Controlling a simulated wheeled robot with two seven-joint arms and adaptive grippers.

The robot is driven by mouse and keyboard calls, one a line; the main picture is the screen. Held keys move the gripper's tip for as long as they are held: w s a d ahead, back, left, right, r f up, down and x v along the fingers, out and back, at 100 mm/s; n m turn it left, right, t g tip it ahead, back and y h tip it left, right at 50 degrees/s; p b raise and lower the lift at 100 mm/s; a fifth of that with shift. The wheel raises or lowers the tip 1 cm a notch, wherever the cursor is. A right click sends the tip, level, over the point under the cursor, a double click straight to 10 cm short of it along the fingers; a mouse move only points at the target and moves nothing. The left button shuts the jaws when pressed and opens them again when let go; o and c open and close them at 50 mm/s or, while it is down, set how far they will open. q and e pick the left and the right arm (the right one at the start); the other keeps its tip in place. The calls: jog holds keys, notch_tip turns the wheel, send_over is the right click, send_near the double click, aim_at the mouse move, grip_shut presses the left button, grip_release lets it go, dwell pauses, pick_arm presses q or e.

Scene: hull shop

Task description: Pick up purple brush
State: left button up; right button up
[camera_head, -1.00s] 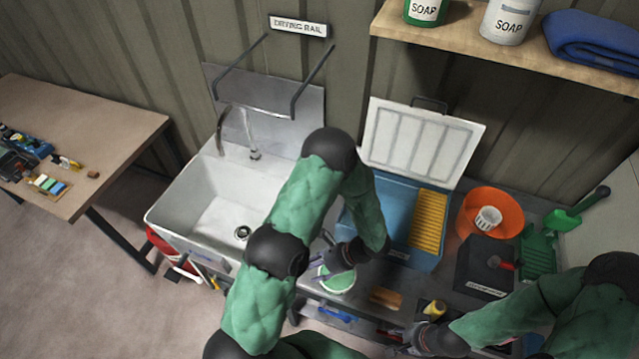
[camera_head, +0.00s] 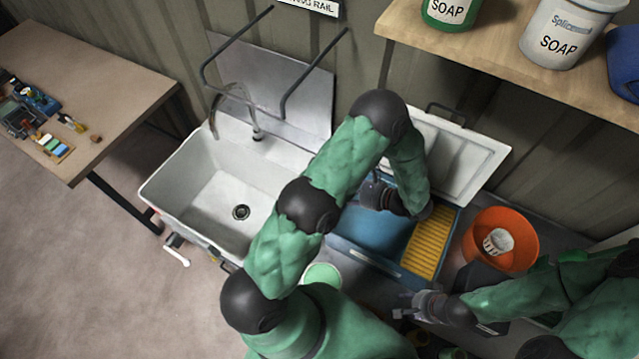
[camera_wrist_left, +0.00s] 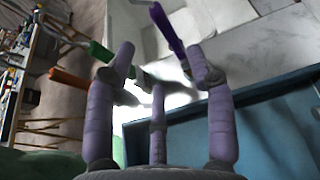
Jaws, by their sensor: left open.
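In the left wrist view, a purple handle (camera_wrist_left: 168,28), likely the purple brush, slants at the top centre, beyond my left fingers. A green handle (camera_wrist_left: 101,51) and an orange handle (camera_wrist_left: 69,77) show to its left. My left gripper (camera_wrist_left: 160,75) is open, its fingers spread with nothing clearly between them. In the head view my left gripper (camera_head: 372,192) is over the blue cooler box, partly hidden by my arm. The purple brush cannot be made out there. My right gripper (camera_head: 410,305) is low, in front of the cooler; its finger opening is unclear.
The blue cooler (camera_head: 350,255) stands open with a yellow ribbed insert (camera_head: 432,245). A white sink (camera_head: 165,190) is left of it, an orange bowl (camera_head: 478,245) right. A green-topped round container (camera_head: 322,275) sits in front. A soap shelf (camera_head: 480,60) overhangs at the back.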

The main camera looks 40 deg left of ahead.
pick_arm(q)
jog(key=x, duration=1)
jog(key=shift+a, duration=0.45)
jog(key=shift+c, duration=0.3)
grip_shut()
